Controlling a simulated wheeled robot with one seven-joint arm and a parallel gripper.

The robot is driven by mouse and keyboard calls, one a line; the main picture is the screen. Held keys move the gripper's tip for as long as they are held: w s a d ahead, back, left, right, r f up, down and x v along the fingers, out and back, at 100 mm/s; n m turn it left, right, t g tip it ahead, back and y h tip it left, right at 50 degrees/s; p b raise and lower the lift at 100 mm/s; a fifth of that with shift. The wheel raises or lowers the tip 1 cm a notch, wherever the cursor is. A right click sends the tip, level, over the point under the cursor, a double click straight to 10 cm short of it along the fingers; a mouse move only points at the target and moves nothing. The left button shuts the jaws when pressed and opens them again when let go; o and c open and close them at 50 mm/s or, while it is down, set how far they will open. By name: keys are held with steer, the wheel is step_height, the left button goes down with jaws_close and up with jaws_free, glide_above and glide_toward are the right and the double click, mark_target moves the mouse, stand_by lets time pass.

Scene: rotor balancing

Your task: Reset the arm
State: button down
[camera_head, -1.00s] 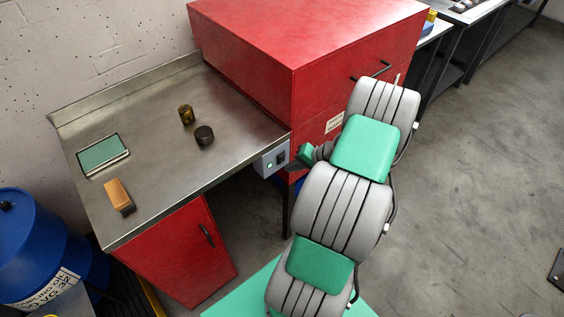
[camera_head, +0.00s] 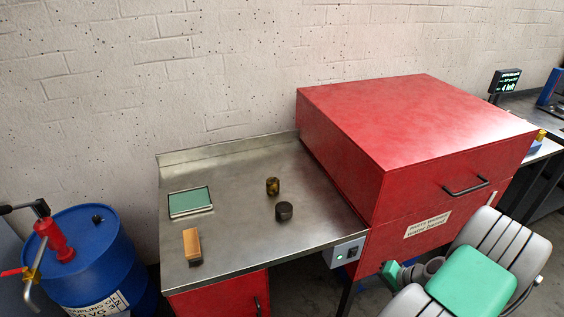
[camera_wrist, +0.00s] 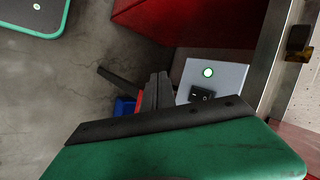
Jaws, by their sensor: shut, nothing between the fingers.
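My arm, with grey links and green pads, shows at the lower right of the head view. Its green end piece is just right of and below a grey switch box (camera_head: 343,254) on the bench's front corner. The fingers cannot be made out there. In the wrist view my gripper (camera_wrist: 160,82) is shut and empty, its dark fingers close together. The switch box (camera_wrist: 225,76) is right beside the fingers in that picture, with a lit green lamp and a black rocker switch. Whether they touch cannot be told.
The steel bench (camera_head: 240,235) carries a green-topped tray (camera_head: 190,202), a wood-handled block (camera_head: 192,245), a brass cylinder (camera_head: 273,186) and a dark cylinder (camera_head: 284,211). A red cabinet (camera_head: 410,130) stands close behind my arm. A blue drum (camera_head: 95,265) is at left.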

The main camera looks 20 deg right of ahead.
steer(key=s+a+f+m+g+y, duration=0.1)
steer(key=s+a+f+g, duration=0.15)
steer(key=s, duration=0.25)
steer(key=s+a+f+g+y, duration=0.1)
steer(key=s+a, duration=0.3)
steer(key=s, duration=0.1)
steer(key=s+a+r+g+h, duration=0.1)
steer(key=s+a+r+g, duration=0.1)
steer(key=s+r+g, duration=0.35)
steer(key=w+a+r+n+t+h, duration=0.1)
steer(key=w+a+r+n+h, duration=0.15)
steer(key=r, duration=0.45)
steer(key=w+a+r+n+t+h, duration=0.1)
steer(key=w+a+r+n+h, duration=0.2)
steer(key=r, duration=0.4)
steer(key=w+a+r+n+t, duration=0.4)
steer(key=w+a+r+n, duration=0.2)
steer(key=a+r, duration=0.5)
steer(key=w+a, duration=0.2)
steer(key=shift+w, duration=0.35)
steer(key=shift+r, duration=0.1)
